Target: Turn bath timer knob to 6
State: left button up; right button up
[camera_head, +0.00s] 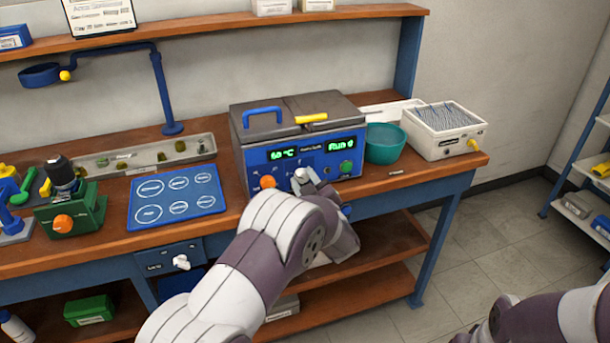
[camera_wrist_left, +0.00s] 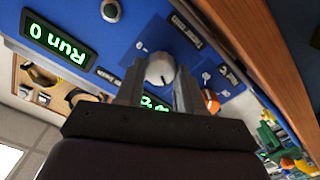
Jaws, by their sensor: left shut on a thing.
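The bath (camera_head: 302,145) is a grey-lidded unit with a blue front panel on the bench. Its displays read about 60 °C on the left and Run 0 on the right. The white timer knob (camera_head: 300,174) sits low on the panel, partly hidden by my left arm. In the left wrist view, where the panel appears upside down, the knob (camera_wrist_left: 159,69) lies between the two fingers of my left gripper (camera_wrist_left: 158,82), which is shut on it. The number the knob points to is too small to read. My right gripper is out of view.
An orange knob (camera_head: 268,182) and a green button (camera_head: 346,167) flank the timer knob. A teal bowl (camera_head: 384,143) and a white box (camera_head: 441,130) stand right of the bath. A blue mat (camera_head: 177,197) lies to its left. My right arm shows at lower right.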

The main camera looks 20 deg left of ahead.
pick_arm(q)
jog(key=m+p, duration=0.2)
jog(key=m, duration=0.1)
jog(key=shift+r+m, duration=0.15)
jog(key=shift+m, duration=0.25)
jog(key=m+p, duration=0.2)
jog(key=m, duration=0.1)
jog(key=shift+m, duration=0.3)
jog(key=m+p, duration=0.2)
jog(key=m, duration=0.1)
jog(key=shift+m+p, duration=0.4)
jog(key=shift+m, duration=0.7)
jog(key=shift+f, duration=0.2)
jog(key=o, duration=1)
jog(key=shift+o, duration=0.2)
jog(key=shift+d, duration=0.1)
